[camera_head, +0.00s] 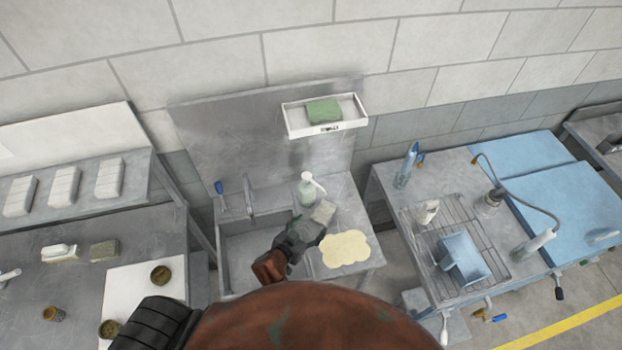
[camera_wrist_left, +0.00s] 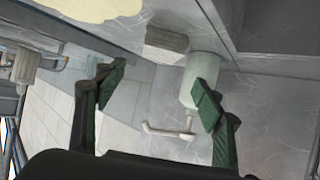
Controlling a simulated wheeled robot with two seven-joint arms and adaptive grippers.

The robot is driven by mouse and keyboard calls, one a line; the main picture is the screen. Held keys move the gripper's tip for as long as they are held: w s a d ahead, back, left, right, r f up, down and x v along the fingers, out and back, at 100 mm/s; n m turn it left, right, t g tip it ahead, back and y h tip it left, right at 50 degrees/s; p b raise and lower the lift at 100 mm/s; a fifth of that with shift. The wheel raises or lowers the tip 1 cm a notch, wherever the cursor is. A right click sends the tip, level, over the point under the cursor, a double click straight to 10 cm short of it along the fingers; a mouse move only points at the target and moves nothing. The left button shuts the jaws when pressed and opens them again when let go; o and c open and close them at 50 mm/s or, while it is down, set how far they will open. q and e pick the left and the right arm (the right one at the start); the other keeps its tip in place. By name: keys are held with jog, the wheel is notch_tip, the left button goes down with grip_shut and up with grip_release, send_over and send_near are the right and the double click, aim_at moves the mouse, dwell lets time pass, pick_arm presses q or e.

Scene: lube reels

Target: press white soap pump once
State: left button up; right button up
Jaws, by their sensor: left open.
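The soap pump, a pale greenish bottle with a white pump head (camera_head: 307,190), stands upright on the sink counter beside the basin. In the left wrist view the bottle (camera_wrist_left: 197,72) appears upside down, its white spout pointing left. My left gripper (camera_head: 304,232) is in front of the pump, over the counter near the basin edge. Its two green fingers (camera_wrist_left: 158,92) are spread apart with nothing held between them. The bottle shows beyond the fingers, partly behind the right-hand fingertip; I cannot tell whether they touch. My right gripper is not in view.
A grey block (camera_head: 323,211) sits on the counter close beside the pump. A cream scalloped mat (camera_head: 346,249) lies in front of it. The faucet (camera_head: 249,198) stands left of the pump. A white wall shelf (camera_head: 353,126) with a green sponge hangs above.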

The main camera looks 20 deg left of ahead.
pick_arm(q)
grip_shut()
dwell(0.6)
dwell(1.2)
